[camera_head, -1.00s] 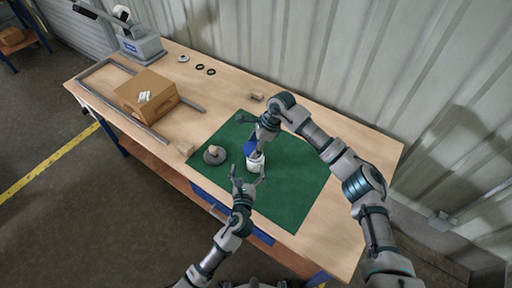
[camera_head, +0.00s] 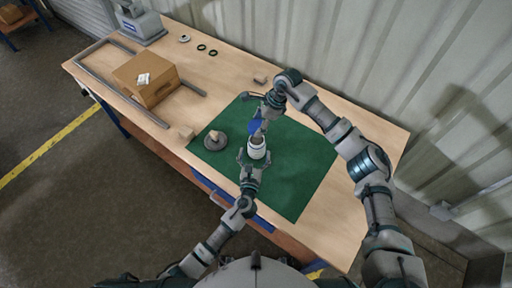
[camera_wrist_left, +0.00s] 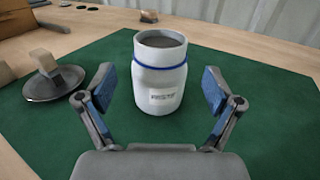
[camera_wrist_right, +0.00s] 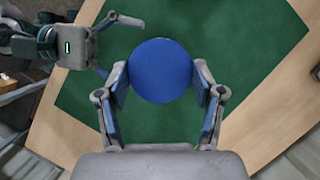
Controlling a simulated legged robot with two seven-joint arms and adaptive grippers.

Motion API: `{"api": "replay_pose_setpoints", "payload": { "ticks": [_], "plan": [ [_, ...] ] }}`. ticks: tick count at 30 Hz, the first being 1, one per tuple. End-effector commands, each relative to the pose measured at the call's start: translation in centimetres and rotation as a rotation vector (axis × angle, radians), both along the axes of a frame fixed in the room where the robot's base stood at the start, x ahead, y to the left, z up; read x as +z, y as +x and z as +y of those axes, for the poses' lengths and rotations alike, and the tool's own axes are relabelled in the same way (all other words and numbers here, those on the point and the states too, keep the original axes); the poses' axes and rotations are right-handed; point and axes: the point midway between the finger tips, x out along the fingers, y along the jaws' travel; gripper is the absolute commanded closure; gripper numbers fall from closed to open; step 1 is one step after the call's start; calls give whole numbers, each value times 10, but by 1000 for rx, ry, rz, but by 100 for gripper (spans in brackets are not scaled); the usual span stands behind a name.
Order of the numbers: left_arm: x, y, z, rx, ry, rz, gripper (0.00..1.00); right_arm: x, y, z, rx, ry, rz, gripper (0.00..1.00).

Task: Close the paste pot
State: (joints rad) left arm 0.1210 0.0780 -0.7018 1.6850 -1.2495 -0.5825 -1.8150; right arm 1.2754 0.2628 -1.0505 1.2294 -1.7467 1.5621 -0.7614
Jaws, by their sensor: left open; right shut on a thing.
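The paste pot (camera_head: 257,150) is a white jar with a blue ring at its neck. It stands upright and uncovered on the green mat, with grey content showing in the left wrist view (camera_wrist_left: 158,85). My left gripper (camera_head: 254,156) is open, its fingers on either side of the pot with gaps visible in the left wrist view (camera_wrist_left: 158,90). My right gripper (camera_head: 260,122) is shut on the round blue lid (camera_head: 254,127), which also shows between its fingers in the right wrist view (camera_wrist_right: 160,70). The lid is apart from the pot, behind its mouth in the head view.
The mat's right side is clear.

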Motion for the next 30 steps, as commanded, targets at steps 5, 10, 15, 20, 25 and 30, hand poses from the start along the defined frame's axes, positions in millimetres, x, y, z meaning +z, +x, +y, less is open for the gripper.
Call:
{"api": "replay_pose_setpoints", "payload": {
  "ticks": [5,10,15,20,25,30],
  "plan": [
    [-24,14,0,2,-2,-3,9,-1,1,2,-1,-2,1,54],
    [-24,45,-3,2,-3,-1,9,-1,1,3,-1,-4,1,54],
    [-24,65,-6,1,-4,-1,9,0,0,4,0,-4,0,54],
    [-24,73,-8,1,-2,-1,9,0,0,2,-1,-2,0,54],
    [-24,75,-9,1,-2,-1,9,0,0,2,-1,-2,0,54],
    [-24,75,-8,1,-3,-1,16,0,0,2,-1,-2,0,54]
  ]
}}
